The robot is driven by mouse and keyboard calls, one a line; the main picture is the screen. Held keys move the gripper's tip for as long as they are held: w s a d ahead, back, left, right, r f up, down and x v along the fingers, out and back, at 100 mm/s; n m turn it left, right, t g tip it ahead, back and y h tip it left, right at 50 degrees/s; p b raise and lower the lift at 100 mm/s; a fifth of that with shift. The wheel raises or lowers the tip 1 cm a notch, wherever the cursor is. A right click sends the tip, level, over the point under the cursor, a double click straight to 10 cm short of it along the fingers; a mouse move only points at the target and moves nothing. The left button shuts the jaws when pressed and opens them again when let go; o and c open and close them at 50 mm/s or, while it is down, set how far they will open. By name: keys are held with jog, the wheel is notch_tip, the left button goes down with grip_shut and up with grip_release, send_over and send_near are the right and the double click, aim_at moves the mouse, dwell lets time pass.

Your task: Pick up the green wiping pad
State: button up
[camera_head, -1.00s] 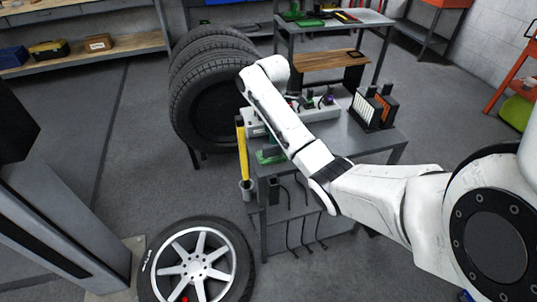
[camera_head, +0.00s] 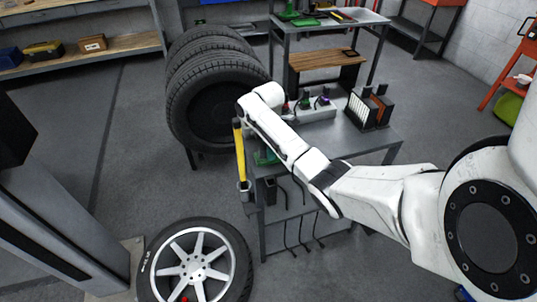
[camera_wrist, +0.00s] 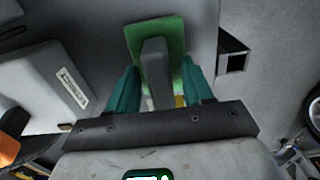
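The green wiping pad (camera_wrist: 174,27) lies on the grey bench top (camera_head: 352,142), with a grey block-like handle (camera_wrist: 156,62) on it. In the head view, part of the green pad (camera_head: 264,158) shows at the bench's left front corner, partly hidden by my arm. In the wrist view, my gripper (camera_wrist: 160,72) has its two teal fingers apart, one on each side of the grey handle. A gap shows between each finger and the handle. The fingers are hidden behind my arm in the head view.
A yellow-handled tool (camera_head: 240,151) stands upright at the bench's left edge. Stacked tyres (camera_head: 212,85) stand behind left. A wheel (camera_head: 196,266) lies on the floor in front.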

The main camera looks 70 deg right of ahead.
grip_shut()
jog(key=shift+r, duration=0.1)
dwell(0.3)
